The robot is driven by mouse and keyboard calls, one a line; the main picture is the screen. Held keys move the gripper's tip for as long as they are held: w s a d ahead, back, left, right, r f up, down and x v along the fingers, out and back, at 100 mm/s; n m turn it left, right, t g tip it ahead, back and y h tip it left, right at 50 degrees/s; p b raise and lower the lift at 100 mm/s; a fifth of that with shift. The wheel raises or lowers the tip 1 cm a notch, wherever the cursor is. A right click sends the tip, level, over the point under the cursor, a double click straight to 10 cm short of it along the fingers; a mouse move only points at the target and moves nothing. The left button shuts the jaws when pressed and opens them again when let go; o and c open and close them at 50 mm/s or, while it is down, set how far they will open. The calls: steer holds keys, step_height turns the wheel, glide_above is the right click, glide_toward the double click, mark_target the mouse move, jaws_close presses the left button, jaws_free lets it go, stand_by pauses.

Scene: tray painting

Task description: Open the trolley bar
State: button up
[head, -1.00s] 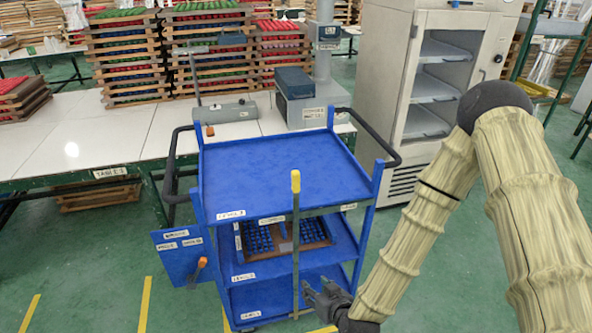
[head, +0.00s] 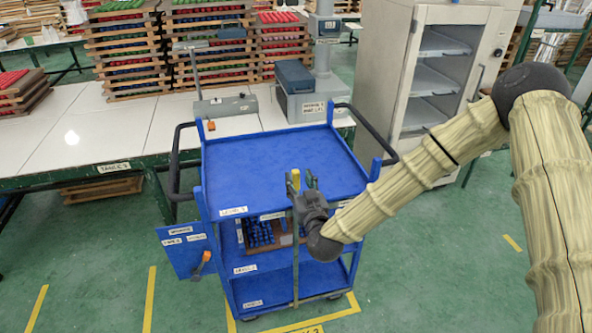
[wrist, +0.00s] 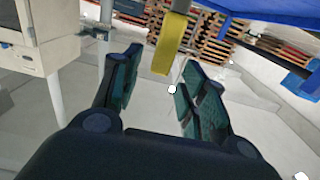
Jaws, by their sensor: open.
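The blue trolley (head: 280,170) stands in front of the white tables. Its bar (head: 296,265) is a thin upright grey strip across the trolley's front, with a yellow tip (head: 295,178) at the top. My gripper (head: 304,180) is at the bar's upper end, in front of the top shelf. In the wrist view the yellow tip (wrist: 171,43) lies between and beyond the two open fingers (wrist: 158,85). The fingers look apart from it. My gripper and wrist hide part of the bar and the middle shelf.
A tray of blue pieces (head: 262,232) sits on the middle shelf. A blue side panel (head: 186,250) with an orange handle hangs at the trolley's left. A white cabinet (head: 400,130) stands behind at the right. Green floor is clear at the front.

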mark_target(297, 176)
steer(key=shift+p+x, duration=0.5)
steer(key=shift+x, duration=1.7)
jaws_close()
